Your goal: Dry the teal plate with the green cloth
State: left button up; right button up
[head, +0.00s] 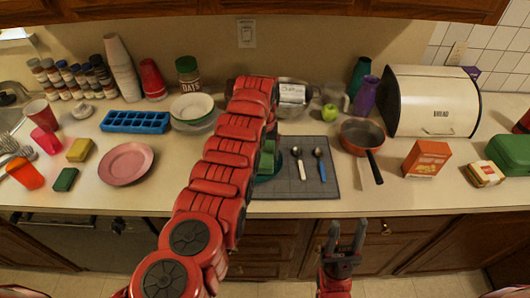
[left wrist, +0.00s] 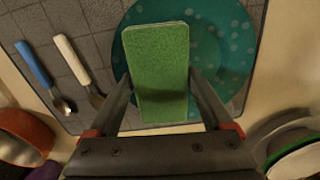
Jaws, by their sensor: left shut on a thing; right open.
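The teal plate (left wrist: 225,45), with pale dots, lies on the grey mat; in the head view only a bit of its rim (head: 275,176) shows behind my left arm. The green cloth (left wrist: 158,60) looks like a thick, flat block. My left gripper (left wrist: 161,88) is shut on it, one finger at each side, over the plate. The cloth also shows in the head view (head: 267,157), partly hidden by the arm. I cannot tell whether it touches the plate. My right gripper (head: 346,236) is open and empty, in front of the counter's edge.
Two spoons (head: 321,167) lie on the grey mat (head: 300,190) right of the plate. A pan (head: 362,135) with its handle forward stands further right. A pink plate (head: 126,163) and stacked bowls (head: 192,107) are to the left. An orange box (head: 426,158) stands at right.

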pick_arm(q)
jog(key=shift+w+a+r, duration=0.1)
jog(key=shift+a+r, duration=0.1)
jog(key=shift+a, duration=0.25)
jog(key=shift+w+a+f+p, duration=0.15)
jog(key=shift+a+p, duration=0.3)
jog(key=shift+a, duration=0.65)
jog(key=shift+w+a, duration=0.15)
jog(key=shift+a, duration=1.65)
jog(key=shift+s+d+b, duration=0.2)
jog(key=shift+d+b, duration=0.1)
jog(key=shift+d, duration=0.65)
jog(key=shift+s+d+b, duration=0.15)
jog(key=shift+d+b, duration=0.1)
jog(key=shift+d, duration=0.65)
jog(key=shift+s+d+f+b, duration=0.1)
jog(key=shift+d+b, duration=0.1)
jog(key=shift+d, duration=0.35)
jog(key=shift+s+d+b, duration=0.15)
jog(key=shift+d+b, duration=0.05)
jog(key=shift+d, duration=0.4)
jog(key=shift+s+d+f+b, duration=0.1)
jog(key=shift+d+b, duration=0.1)
jog(key=shift+d, duration=0.35)
jog(key=shift+a, duration=0.6)
jog(key=shift+a+r, duration=0.15)
jog(key=shift+a, duration=1.2)
